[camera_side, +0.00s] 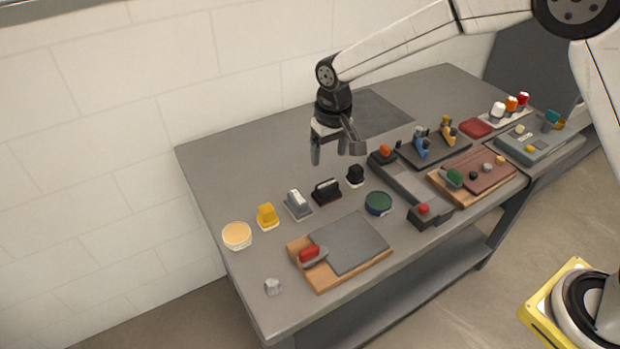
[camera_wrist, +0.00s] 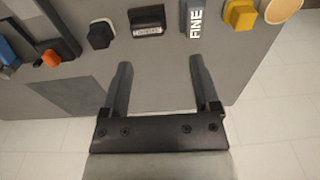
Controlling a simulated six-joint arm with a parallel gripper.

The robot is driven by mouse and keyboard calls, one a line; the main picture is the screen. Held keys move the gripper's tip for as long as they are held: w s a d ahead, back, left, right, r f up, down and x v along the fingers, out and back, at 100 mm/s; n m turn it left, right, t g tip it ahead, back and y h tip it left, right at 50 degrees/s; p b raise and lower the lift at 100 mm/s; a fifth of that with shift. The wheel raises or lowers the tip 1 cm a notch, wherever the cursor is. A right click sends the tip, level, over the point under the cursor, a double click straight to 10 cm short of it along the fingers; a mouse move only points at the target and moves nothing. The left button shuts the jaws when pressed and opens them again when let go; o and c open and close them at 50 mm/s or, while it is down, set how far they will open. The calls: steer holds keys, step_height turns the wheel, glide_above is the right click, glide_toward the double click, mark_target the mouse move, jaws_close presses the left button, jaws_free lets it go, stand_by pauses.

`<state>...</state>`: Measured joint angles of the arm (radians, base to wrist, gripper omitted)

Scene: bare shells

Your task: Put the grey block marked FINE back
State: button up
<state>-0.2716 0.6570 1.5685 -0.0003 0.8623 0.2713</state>
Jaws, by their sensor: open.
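The grey block marked FINE (camera_wrist: 195,22) shows at the top of the wrist view, its white letters readable. In the side view the grey block (camera_side: 297,203) stands on the table in a row of small items, between a yellow block and a black block. My gripper (camera_side: 337,158) is open and empty above the table, behind that row. In the wrist view my gripper (camera_wrist: 158,65) has its two fingers wide apart with bare table between them. The grey block lies beyond the fingertips, near the right one, and is cut off by the picture's top edge.
Beside the grey block are a yellow block (camera_side: 267,216), a black labelled block (camera_side: 326,190) and a small black block (camera_side: 355,175). A round tan-topped piece (camera_side: 237,236) is at left. A wooden board with a grey plate (camera_side: 355,243) lies in front. Bare table lies behind the row.

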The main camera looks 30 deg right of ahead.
steer(key=s+d+t, duration=0.1)
steer(key=s+d, duration=0.6)
steer(key=s, duration=0.3)
steer(key=s+d+t, duration=0.1)
steer(key=s+d, duration=0.5)
steer(key=s, duration=0.5)
steer(key=shift+s+d+r, duration=0.15)
steer(key=shift+s+d, duration=0.15)
steer(key=shift+d, duration=0.1)
